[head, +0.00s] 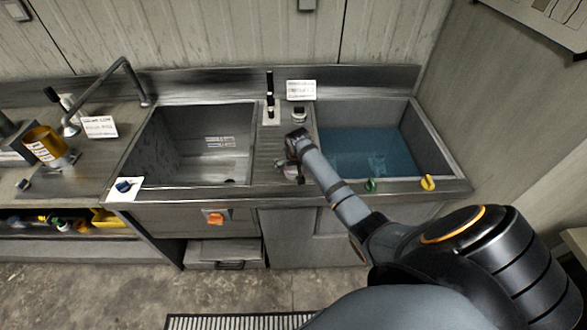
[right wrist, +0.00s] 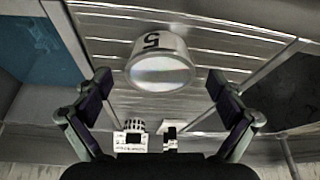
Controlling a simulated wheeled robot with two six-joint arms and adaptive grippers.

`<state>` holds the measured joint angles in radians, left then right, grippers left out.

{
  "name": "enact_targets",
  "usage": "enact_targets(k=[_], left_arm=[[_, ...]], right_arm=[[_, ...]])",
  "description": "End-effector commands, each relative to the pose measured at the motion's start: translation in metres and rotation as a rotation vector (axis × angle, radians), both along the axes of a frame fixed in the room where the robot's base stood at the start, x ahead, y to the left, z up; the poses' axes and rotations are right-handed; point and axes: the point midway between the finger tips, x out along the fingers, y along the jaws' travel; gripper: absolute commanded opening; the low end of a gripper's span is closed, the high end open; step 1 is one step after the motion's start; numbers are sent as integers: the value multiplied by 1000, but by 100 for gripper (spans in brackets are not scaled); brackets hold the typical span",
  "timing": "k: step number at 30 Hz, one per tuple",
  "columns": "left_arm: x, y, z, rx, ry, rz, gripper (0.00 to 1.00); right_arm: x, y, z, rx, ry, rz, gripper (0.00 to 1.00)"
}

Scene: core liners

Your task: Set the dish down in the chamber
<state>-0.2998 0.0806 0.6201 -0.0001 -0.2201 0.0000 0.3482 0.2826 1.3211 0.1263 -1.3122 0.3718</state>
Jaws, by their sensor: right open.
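A white round dish (right wrist: 160,65) marked with a black 5 is in the right wrist view, on or just above the ribbed metal drainboard. In the head view my right gripper (head: 287,165) is over the drainboard between the two basins and mostly hides the dish. In the right wrist view my right gripper (right wrist: 159,84) is open, with a finger on each side of the dish and clear gaps to it. I cannot tell which part is the chamber; the left basin (head: 190,145) looks empty and the right basin (head: 370,150) holds blue water. My left gripper is not in view.
A tall faucet (head: 125,75) and an amber container (head: 43,142) stand at the left. Green (head: 371,185) and yellow (head: 428,183) knobs sit on the front rim.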

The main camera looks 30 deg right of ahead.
Motion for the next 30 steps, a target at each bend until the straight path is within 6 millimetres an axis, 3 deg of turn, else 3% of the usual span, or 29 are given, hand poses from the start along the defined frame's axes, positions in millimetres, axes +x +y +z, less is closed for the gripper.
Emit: enact_targets(k=[5, 12, 27, 30], left_arm=[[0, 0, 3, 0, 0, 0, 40], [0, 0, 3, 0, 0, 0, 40], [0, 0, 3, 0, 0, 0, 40], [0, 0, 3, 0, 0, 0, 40]], right_arm=[[7, -3, -17, 1, 0, 0, 96], [7, -3, -19, 0, -1, 0, 94], [7, -3, -18, 0, -2, 0, 26], [7, -3, -18, 0, -1, 0, 26]])
